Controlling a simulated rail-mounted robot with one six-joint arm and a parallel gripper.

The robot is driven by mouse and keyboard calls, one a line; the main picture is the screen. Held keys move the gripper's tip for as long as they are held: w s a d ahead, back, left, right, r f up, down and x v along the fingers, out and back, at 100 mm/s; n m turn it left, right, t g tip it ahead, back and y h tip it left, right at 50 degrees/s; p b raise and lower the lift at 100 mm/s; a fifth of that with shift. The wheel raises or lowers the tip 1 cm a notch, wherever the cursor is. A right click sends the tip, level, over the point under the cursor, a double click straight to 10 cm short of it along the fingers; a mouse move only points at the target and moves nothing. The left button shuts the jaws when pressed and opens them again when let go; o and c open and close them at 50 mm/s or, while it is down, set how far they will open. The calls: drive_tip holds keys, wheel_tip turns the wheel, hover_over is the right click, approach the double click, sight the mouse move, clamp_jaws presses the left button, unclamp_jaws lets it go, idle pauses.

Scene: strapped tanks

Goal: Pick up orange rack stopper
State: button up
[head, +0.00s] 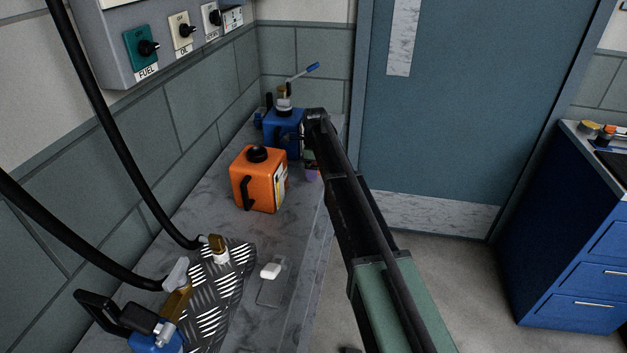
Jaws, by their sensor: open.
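I cannot make out the orange rack stopper for certain. Small yellow-orange and orange-red round pieces (587,127) lie on top of the blue drawer cabinet at the right edge, too small to identify. A tiny pink and purple piece (312,173) shows beside my arm at the counter's far right edge, mostly covered. My arm reaches from the bottom right up to the far end of the counter and bends down there beside the blue tank (282,130). My gripper's fingers cannot be seen; the arm hides that spot.
An orange tank (262,186) with a black cap stands mid-counter. The blue tank behind it has a brass valve and lever. Floor right of the counter is clear.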

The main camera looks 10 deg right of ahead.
drive_tip(key=shift+f, duration=0.5)
drive_tip(key=c, duration=1)
drive_tip(key=shift+o, duration=0.2)
